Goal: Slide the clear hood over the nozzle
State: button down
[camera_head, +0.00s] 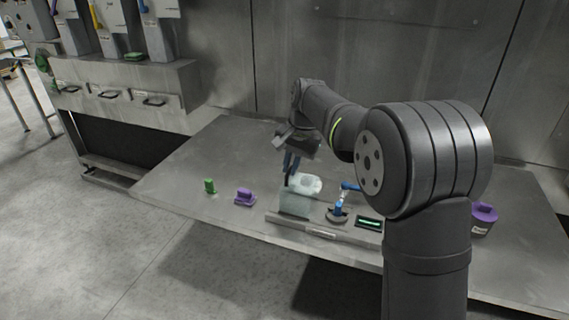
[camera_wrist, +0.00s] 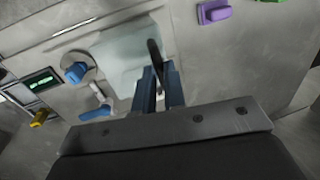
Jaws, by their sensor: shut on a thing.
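The clear hood (camera_head: 294,203) is a pale, see-through box at the front middle of the bench. It also shows in the wrist view (camera_wrist: 125,50). My gripper (camera_head: 290,172) is at the hood's left side, its blue fingers (camera_wrist: 160,88) shut on the hood by a dark strip at its edge. The exact grip is partly hidden. What looks like the nozzle (camera_head: 338,211), blue on a round grey base, stands just right of the hood and apart from it; it also shows in the wrist view (camera_wrist: 76,72). I cannot tell whether the hood touches the bench.
A blue-ended fitting (camera_head: 350,187) is behind the nozzle, and a green-lit display (camera_head: 369,223) is to its right. A purple block (camera_head: 244,197) and a green piece (camera_head: 209,186) lie left of the hood. A purple-lidded tub (camera_head: 484,215) stands far right.

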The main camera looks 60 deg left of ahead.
jog(key=w+d, duration=0.8)
jog(key=shift+w+d, duration=0.2)
jog(key=shift+w, duration=0.05)
jog(key=c, duration=1.6)
grip_release()
jog(key=shift+w+d, duration=0.1)
jog(key=shift+w, duration=0.05)
jog(key=shift+o, duration=0.6)
jog(key=shift+r, duration=0.1)
notch_tip(320, 180, up, 17)
jog(key=w+d, duration=0.2)
jog(key=shift+d, duration=0.15)
jog(key=shift+w, duration=0.1)
